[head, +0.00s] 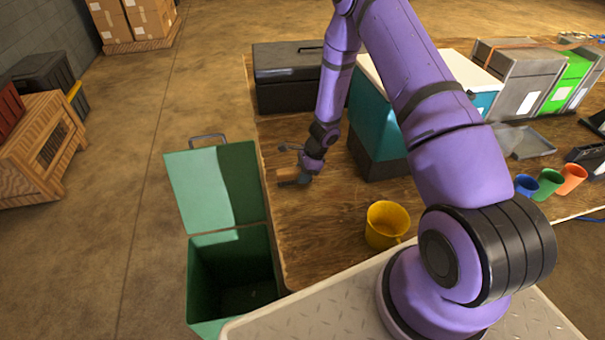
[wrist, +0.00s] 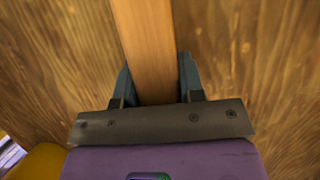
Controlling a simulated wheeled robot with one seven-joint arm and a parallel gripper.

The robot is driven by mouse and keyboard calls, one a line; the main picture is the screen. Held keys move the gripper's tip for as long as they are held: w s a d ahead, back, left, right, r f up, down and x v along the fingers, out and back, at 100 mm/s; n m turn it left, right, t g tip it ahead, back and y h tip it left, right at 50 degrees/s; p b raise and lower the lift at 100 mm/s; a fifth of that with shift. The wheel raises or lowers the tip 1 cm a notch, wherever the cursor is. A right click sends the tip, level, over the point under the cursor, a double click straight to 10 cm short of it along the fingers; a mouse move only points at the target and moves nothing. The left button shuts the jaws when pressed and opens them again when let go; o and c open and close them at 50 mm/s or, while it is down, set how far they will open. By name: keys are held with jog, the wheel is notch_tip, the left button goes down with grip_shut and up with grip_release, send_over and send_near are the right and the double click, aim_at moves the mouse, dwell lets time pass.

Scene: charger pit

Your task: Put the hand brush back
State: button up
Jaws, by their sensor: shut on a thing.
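The hand brush (head: 287,175) shows in the head view as a small orange-brown wooden piece at the left part of the wooden table. In the wrist view its plain wooden handle (wrist: 146,35) runs up from between the fingers and out of the top of the picture. My gripper (head: 304,179) is shut on the handle, with one finger on each side of it. The bristles do not show. The brush is low over the table top; I cannot tell if it touches the wood.
A green bin (head: 180,200) with its lid open stands left of the table (head: 330,225). A black toolbox (head: 285,85) is behind my gripper, and a teal box (head: 375,120) is to its right. A yellow mug (head: 386,226) stands nearer. Blue, green and orange cups (head: 548,182) stand far right.

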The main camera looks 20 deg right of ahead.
jog(key=o, duration=1)
jog(key=shift+f, duration=0.1)
jog(key=w+v, duration=0.1)
jog(key=v, duration=1.1)
jog(key=s+a+r+n+t, duration=0.1)
jog(key=s+a+r+n, duration=0.2)
jog(key=r, duration=0.7)
jog(key=s+a+r+n, duration=0.1)
jog(key=s+r+n, duration=0.3)
jog(key=r, duration=0.6)
jog(key=s+a+r+n+t, duration=0.1)
jog(key=s+r+n, duration=0.25)
jog(key=r, duration=0.65)
jog(key=s+r+n+h, duration=0.1)
jog(key=s+r+n, duration=0.2)
jog(key=s, duration=0.4)
jog(key=s+r+n+t+h, duration=0.1)
jog(key=s+r+n+h, duration=0.1)
jog(key=s+r, duration=0.3)
jog(key=s+r+n+t+h, duration=0.1)
jog(key=s+r+n, duration=0.3)
jog(key=s, duration=0.6)
jog(key=shift+s+d+r+n+h, duration=0.3)
jog(key=shift+d+r+n, duration=0.1)
jog(key=shift+r, duration=0.15)
